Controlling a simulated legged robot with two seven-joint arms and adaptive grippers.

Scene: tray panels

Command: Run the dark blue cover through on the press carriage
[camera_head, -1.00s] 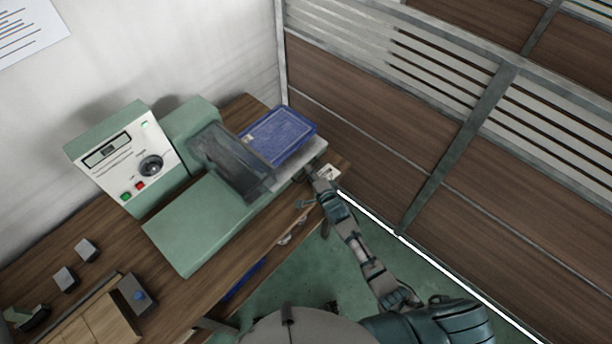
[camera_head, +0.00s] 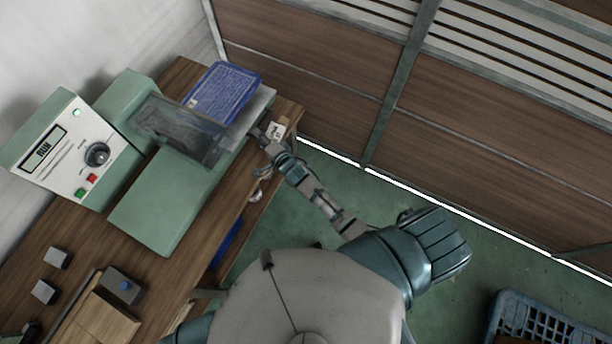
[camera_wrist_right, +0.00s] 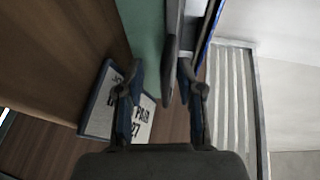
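The dark blue cover (camera_head: 225,92) lies flat on the pale press carriage (camera_head: 258,105), at the right end of the green press (camera_head: 165,200). Its left part is close to or under the smoky clear guard (camera_head: 172,128). My right gripper (camera_head: 262,136) is at the carriage's front right end. In the right wrist view its fingers (camera_wrist_right: 162,82) are apart, on either side of a thin grey edge (camera_wrist_right: 174,50). A gap shows beside the left finger, so no firm grip shows. A blue edge, seemingly the cover's, shows at the top. My left gripper is out of view.
The control box (camera_head: 70,150) has a display reading RUN, a dial and green and red buttons. A job card (camera_head: 277,128) lies by the gripper. Small grey blocks (camera_head: 56,257) and a wooden piece are at lower left. A blue crate (camera_head: 540,320) stands on the floor.

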